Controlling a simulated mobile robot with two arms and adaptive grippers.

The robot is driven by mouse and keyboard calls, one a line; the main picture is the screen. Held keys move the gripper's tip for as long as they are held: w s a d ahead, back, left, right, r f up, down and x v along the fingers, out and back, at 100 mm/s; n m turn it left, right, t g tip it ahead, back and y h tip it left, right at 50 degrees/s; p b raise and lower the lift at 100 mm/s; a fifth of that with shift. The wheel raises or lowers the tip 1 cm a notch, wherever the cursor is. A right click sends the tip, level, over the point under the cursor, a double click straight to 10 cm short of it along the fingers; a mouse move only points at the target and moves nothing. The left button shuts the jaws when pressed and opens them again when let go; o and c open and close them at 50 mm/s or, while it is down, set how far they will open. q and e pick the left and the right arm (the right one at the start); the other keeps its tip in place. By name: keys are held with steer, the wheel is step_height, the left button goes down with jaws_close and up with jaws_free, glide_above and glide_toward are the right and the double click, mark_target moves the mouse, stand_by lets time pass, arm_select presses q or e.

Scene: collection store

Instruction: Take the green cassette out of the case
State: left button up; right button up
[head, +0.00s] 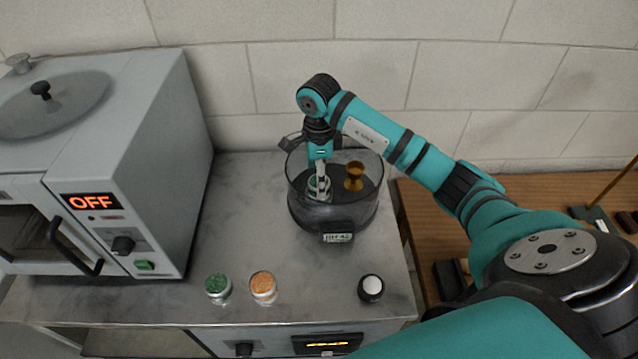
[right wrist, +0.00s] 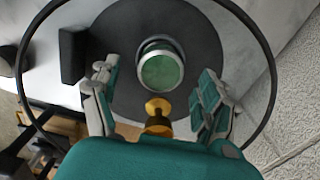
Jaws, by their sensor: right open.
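The case (head: 333,227) is a round dark-based container with a clear wall, standing on the grey counter and open at the top. Inside it, the green cassette (head: 318,187) is a small light-sided cylinder with a green top; it also shows in the right wrist view (right wrist: 160,71). A gold goblet-like piece (head: 354,176) stands beside it, seen too in the right wrist view (right wrist: 157,107). My right gripper (head: 319,178) reaches down into the case over the cassette. Its fingers are spread apart in the right wrist view (right wrist: 155,100), with nothing between them clearly held. My left gripper is not in view.
A green-topped jar (head: 217,287), an orange-topped jar (head: 263,287) and a black knob with a white top (head: 371,288) are at the counter front. A grey oven reading OFF (head: 110,150) stands left. A wooden table (head: 425,215) is right. Counter between oven and case is clear.

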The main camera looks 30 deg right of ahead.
steer(key=shift+d+f+p, duration=0.1)
steer(key=shift+f+p, duration=0.2)
steer(key=shift+f, duration=1.2)
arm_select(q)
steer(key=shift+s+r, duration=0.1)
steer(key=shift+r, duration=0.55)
arm_select(e)
steer(key=shift+c, duration=0.4)
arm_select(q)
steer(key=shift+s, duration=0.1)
arm_select(e)
steer(key=c, duration=1.2)
steer(key=shift+r, duration=0.1)
step_height(320, 180, up, 10)
steer(key=b, duration=0.3)
arm_select(q)
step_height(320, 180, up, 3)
steer(key=p, duration=0.5)
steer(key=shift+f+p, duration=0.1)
steer(key=shift+p, duration=0.25)
arm_select(e)
step_height(320, 180, up, 6)
steer(key=shift+f, duration=0.15)
